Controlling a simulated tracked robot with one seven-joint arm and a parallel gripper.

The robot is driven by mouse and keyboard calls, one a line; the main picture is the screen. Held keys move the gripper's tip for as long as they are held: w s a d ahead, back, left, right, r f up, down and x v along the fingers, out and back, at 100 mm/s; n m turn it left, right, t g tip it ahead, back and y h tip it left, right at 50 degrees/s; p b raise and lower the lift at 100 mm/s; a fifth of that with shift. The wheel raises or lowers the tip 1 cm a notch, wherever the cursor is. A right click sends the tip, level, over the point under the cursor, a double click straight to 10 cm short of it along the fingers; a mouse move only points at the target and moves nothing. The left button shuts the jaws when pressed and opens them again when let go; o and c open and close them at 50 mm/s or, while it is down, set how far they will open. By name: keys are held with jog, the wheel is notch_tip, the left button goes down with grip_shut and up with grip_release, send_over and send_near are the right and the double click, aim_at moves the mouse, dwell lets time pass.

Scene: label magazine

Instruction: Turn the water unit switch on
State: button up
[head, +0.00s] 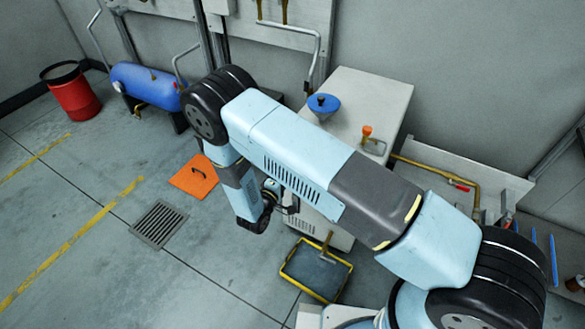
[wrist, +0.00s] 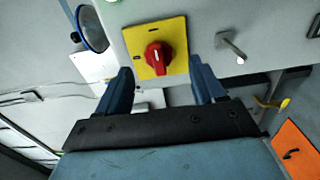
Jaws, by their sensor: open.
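A red rotary switch knob (wrist: 158,56) sits on a square yellow plate (wrist: 174,30) on the pale face of the unit in the wrist view. The knob carries a white pointer line, and dark marks show on the plate; which position it is set to is hard to tell. My gripper (wrist: 160,66) is open, with one dark blue finger on each side of the knob. I see no finger touching it. The pale unit (head: 375,92) stands against the wall in the head view; its switch is hidden there behind my arm.
A metal lever (wrist: 232,46) sticks out right of the plate. A yellow-rimmed tray (head: 292,285), an orange panel (head: 194,180) and a drain grate (head: 159,223) lie on the floor.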

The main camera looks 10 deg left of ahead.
jog(key=v, duration=0.9)
jog(key=shift+s, duration=0.15)
jog(key=w+d+r+m+g+h, duration=0.3)
jog(key=w+d+r, duration=0.15)
jog(key=r, duration=0.35)
jog(key=w+d+r+m+g+h, duration=0.25)
jog(key=d+r, duration=0.25)
jog(key=r, duration=0.3)
jog(key=d+r+m+g, duration=0.4)
jog(key=d+r+g, duration=0.4)
jog(key=d+r, duration=0.6)
jog(key=s+d+r+m+g+y, duration=0.3)
jog(key=s+d+r+y, duration=0.4)
jog(key=d+r, duration=0.55)
jog(key=s+d+r+t+y, duration=0.2)
jog(key=s+r, duration=0.3)
jog(key=s, duration=0.1)
jog(key=s+d+r+m+t+y, duration=0.1)
jog(key=s+d+r+t+y, duration=0.1)
jog(key=s+r, duration=0.3)
jog(key=shift+s+r+t, duration=0.4)
jog(key=shift+s+t, duration=0.15)
jog(key=shift+s, duration=0.7)
jog(key=shift+m, duration=0.25)
